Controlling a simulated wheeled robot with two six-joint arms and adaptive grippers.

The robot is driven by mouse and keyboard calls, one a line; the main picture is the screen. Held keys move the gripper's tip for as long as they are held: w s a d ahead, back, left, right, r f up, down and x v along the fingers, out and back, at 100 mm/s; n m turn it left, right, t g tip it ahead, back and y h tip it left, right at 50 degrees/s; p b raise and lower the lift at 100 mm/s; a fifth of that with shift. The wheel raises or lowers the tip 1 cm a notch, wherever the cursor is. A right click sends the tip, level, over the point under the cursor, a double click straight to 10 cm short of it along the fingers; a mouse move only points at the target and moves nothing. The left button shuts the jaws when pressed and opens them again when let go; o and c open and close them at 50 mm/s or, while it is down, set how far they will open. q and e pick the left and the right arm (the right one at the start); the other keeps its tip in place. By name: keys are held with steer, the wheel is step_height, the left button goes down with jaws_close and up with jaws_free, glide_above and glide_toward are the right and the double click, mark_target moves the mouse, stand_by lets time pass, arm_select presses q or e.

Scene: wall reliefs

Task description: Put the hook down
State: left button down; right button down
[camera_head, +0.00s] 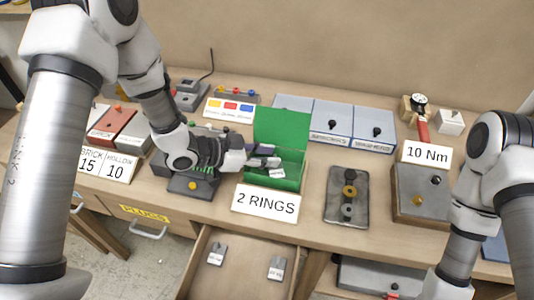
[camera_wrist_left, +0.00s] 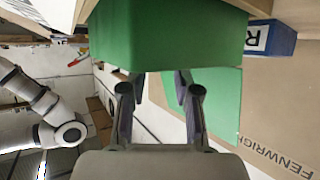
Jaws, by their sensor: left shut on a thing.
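My left gripper (camera_head: 264,161) is at the left side of the open green box (camera_head: 291,182), its fingertips over the box's inside. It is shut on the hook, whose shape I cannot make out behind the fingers. In the left wrist view the two fingers of my left gripper (camera_wrist_left: 158,98) stand a little apart, close to the green box (camera_wrist_left: 165,35). Small pale pieces (camera_head: 277,173) show in the box below the fingertips. My right arm shows at the right, but its gripper is out of view.
A "2 RINGS" card (camera_head: 265,201) stands before the box. Grey-blue boxes (camera_head: 330,122) stand behind. An open drawer (camera_head: 240,265) holds two small tagged pieces.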

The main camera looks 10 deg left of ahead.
arm_select(q)
steer(key=shift+s, duration=0.2)
steer(key=c, duration=0.8)
jaws_free()
steer(key=shift+w+f, duration=0.1)
steer(key=shift+w, duration=0.05)
steer(key=shift+r, duration=0.25)
steer(key=shift+v, duration=6)
steer(key=shift+f, duration=0.1)
